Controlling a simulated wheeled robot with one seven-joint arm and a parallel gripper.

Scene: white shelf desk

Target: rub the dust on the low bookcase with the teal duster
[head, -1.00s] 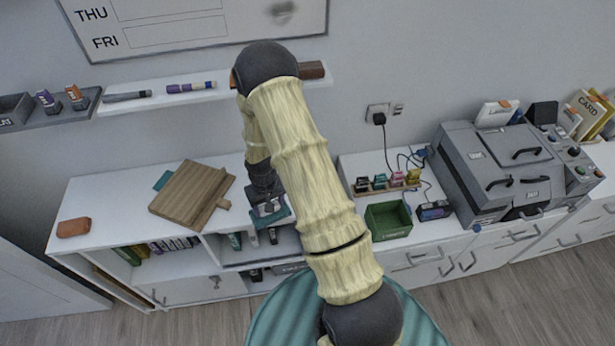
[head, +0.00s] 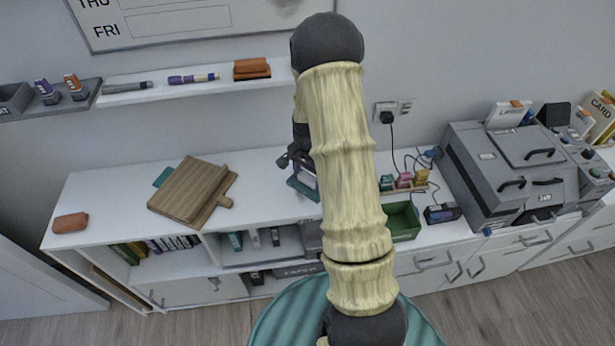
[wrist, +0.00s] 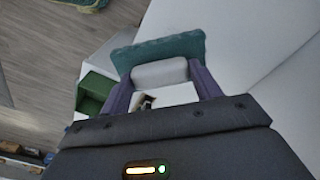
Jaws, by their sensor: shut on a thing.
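The teal duster shows in the wrist view (wrist: 165,50) as a teal pad with a pale grey back. My gripper (wrist: 163,88) has its two purple fingers closed on either side of this back. In the head view the duster (head: 303,190) is small and partly hidden by my arm. My gripper (head: 303,172) holds it over the white top of the low bookcase (head: 110,190), towards its right part. I cannot tell whether the pad touches the top. I cannot make out the dust in these frames.
A wooden board (head: 190,190) lies on the bookcase top, with a teal edge (head: 162,177) showing behind it. An orange-brown block (head: 71,222) is at the left end. A green bin (head: 403,221) and a grey printer (head: 510,170) stand right. A wall ledge (head: 130,95) runs above.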

